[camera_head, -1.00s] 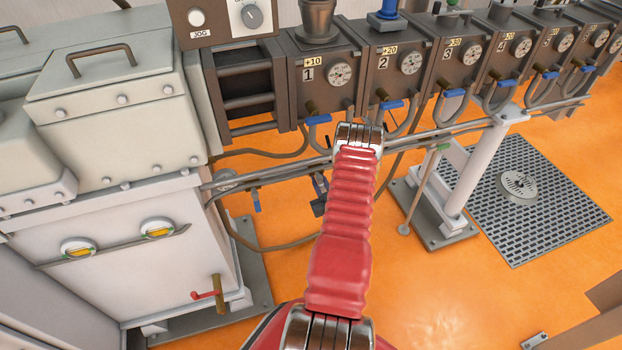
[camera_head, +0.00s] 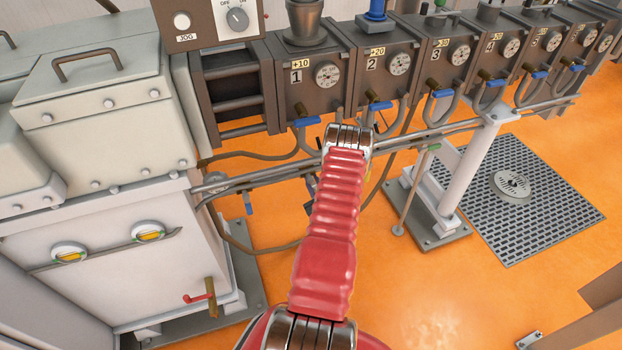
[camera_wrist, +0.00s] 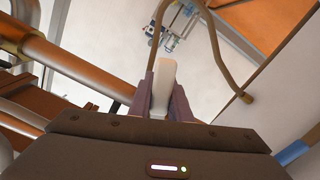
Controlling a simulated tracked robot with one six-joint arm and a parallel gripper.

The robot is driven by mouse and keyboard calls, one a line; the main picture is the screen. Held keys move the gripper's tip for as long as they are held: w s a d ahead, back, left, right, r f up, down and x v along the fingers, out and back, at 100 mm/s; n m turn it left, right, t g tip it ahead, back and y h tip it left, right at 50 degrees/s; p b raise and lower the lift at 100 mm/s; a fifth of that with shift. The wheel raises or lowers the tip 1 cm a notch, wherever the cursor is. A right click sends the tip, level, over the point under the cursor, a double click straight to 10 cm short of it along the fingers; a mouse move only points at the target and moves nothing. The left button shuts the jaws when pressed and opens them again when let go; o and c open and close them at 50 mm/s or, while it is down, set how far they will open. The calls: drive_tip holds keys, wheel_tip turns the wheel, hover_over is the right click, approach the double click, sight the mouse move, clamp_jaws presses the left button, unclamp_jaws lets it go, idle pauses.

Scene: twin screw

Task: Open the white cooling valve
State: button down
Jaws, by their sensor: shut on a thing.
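The white cooling valve's handle (camera_wrist: 163,72) shows in the wrist view as a pale, narrow bar standing up between the jaws. My gripper (camera_wrist: 163,92) has its two dark purplish fingers closed on this bar, one on each side. The valve's body is hidden behind the gripper's dark housing, so I cannot tell how far the handle is turned. In the head view my red arm reaches down and away toward the pipes under the numbered units. It hides the gripper and the white valve there.
Numbered heating units with gauges and blue-handled valves (camera_head: 308,121) run along the back. Horizontal pipes (camera_head: 420,135) pass below them. A white post (camera_head: 467,165) stands right of my arm. A grey cabinet (camera_head: 120,255) with a red-handled tap (camera_head: 203,297) is left. Orange floor (camera_head: 400,290) is open at front.

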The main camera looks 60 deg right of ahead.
drive_tip(key=c, duration=1.6)
unclamp_jaws()
drive_tip(key=shift+w+d+r, duration=0.1)
drive_tip(key=shift+c, duration=0.2)
drive_tip(key=v, duration=1.4)
drive_tip(key=shift+c, duration=0.4)
